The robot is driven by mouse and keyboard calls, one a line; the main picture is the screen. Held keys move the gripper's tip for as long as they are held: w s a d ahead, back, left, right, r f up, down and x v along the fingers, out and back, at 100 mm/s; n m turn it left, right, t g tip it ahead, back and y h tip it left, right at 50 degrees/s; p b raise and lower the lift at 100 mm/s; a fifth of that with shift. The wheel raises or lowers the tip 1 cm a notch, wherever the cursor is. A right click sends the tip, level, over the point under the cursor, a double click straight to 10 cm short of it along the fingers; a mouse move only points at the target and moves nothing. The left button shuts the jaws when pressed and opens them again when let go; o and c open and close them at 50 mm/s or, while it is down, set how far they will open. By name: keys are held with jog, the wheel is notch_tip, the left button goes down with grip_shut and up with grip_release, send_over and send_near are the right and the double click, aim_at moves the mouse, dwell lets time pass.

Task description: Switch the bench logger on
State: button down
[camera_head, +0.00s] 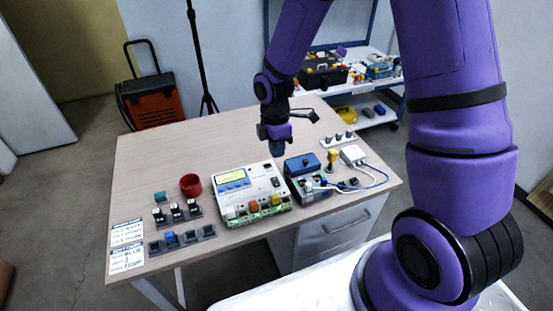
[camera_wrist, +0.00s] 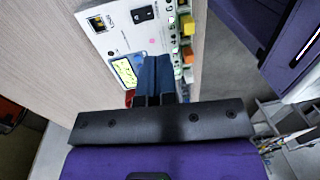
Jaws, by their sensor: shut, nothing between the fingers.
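The bench logger (camera_head: 262,180) is a white box on the table with a greenish display (camera_head: 231,176), blue keys and coloured terminal blocks along its front edge. Its black rocker switch (camera_head: 276,182) is on the right part of the top and also shows in the wrist view (camera_wrist: 143,14). The display looks lit, with marks on it, in the wrist view (camera_wrist: 124,72). Which way the rocker is tilted is too small to tell. My gripper (camera_head: 274,147) points down behind the logger, apart from it. Its blue fingers (camera_wrist: 154,62) are shut and empty, and hide part of the logger's face.
A red cup (camera_head: 190,184), small black modules and labelled cards (camera_head: 126,233) are at left. The table's back left is clear.

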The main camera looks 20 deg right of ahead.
jog(key=shift+s+r, duration=0.1)
jog(key=shift+r, duration=0.9)
jog(key=s+d+r+m+t, duration=0.2)
jog(key=s+d+r+m, duration=0.15)
jog(key=r, duration=0.65)
jog(key=s+d+r+m+t, duration=0.1)
jog(key=s+d+r+m, duration=0.15)
jog(key=r+m, duration=0.45)
jog(key=s+d+r+m+t, duration=0.2)
jog(key=s+r+m, duration=0.5)
jog(key=s+r, duration=0.5)
jog(key=s+t, duration=0.1)
jog(key=s, duration=0.2)
jog(key=shift+s+d+r+t, duration=0.3)
jog(key=shift+d+r, duration=0.05)
jog(key=shift+r, duration=0.05)
